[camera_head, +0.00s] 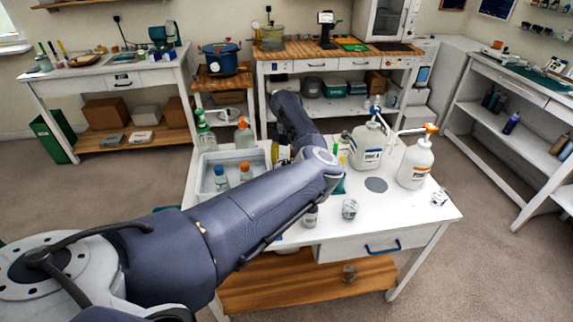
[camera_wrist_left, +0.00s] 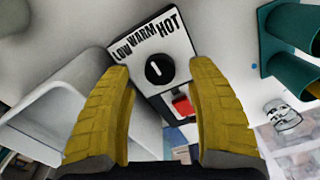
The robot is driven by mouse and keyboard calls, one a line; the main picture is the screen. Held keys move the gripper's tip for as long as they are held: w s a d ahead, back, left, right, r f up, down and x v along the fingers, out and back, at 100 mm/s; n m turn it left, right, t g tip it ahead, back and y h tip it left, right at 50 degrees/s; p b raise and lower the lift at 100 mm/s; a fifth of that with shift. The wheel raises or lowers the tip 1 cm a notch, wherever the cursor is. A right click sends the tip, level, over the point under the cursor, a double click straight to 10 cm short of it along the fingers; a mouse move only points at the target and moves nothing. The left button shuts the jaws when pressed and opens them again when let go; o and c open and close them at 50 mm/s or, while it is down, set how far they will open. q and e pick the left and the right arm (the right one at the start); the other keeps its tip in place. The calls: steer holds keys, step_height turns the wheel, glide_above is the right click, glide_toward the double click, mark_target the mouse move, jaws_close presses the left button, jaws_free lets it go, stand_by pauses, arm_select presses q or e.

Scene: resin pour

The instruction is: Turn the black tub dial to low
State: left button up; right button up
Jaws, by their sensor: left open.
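The black tub dial (camera_wrist_left: 159,69) sits on a panel (camera_wrist_left: 181,47) printed LOW, WARM and HOT in the left wrist view. The dial has a small white mark; I cannot tell for sure which word it points to. My left gripper (camera_wrist_left: 160,108) has its two yellow fingers spread apart, with the dial beyond and between their tips, apparently untouched. In the head view the left gripper (camera_head: 282,154) is mostly hidden behind my own arm, beside the tub (camera_head: 208,186). The dial is hidden there. My right gripper does not show.
A red switch (camera_wrist_left: 183,106) is below the dial. The tub holds bottles, including an orange-capped one (camera_head: 246,173). A white jug (camera_head: 368,145) and a pump bottle (camera_head: 415,163) stand on the table's right. Small cups (camera_head: 349,209) are near the front.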

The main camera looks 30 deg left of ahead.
arm_select(q)
steer(key=shift+f, duration=1.05)
jaws_close()
